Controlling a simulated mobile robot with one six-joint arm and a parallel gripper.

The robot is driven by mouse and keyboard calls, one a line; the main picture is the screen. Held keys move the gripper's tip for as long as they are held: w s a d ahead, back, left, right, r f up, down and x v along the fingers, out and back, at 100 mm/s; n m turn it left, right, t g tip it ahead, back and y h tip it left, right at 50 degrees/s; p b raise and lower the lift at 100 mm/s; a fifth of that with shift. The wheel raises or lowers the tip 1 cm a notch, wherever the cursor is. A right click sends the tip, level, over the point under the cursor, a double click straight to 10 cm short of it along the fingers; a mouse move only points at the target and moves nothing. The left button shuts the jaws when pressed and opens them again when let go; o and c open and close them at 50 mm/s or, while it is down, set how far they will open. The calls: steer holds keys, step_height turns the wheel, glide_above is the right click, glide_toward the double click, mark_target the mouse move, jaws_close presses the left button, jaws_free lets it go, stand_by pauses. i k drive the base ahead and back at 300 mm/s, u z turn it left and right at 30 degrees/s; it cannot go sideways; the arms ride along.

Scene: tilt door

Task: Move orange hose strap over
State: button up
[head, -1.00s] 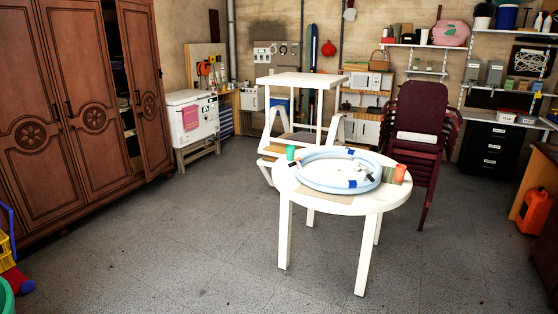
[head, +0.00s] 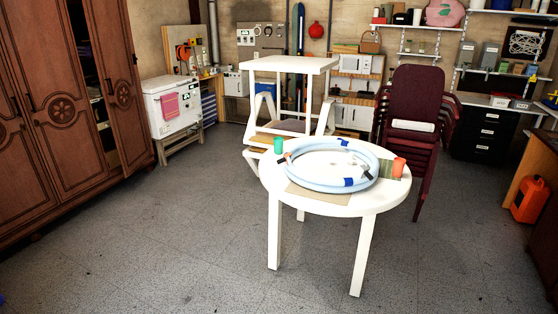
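A coiled light-blue hose (head: 305,184) lies on a round white table (head: 345,204). Blue bands wrap it at the front (head: 351,182) and at the back (head: 343,142). A small orange-tan piece (head: 284,158) with a dark end shows at the coil's left side; I cannot tell whether it is a strap. Dark pieces (head: 366,174) show at the coil's right side. An orange cup-like thing (head: 398,167) stands at the table's right edge. A green cup (head: 278,145) stands at the back left edge. My gripper is not in view.
A white stand (head: 292,64) is behind the table and stacked maroon chairs (head: 416,105) are behind it to the right. A wooden wardrobe (head: 60,110) with a door ajar fills the left. The grey floor (head: 150,240) in front and to the left is clear.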

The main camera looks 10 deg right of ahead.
mark_target(280, 162)
steer(key=k, duration=1.3)
steer(key=z, duration=0.35)
steer(key=i, duration=1.9)
steer(key=u, duration=0.55)
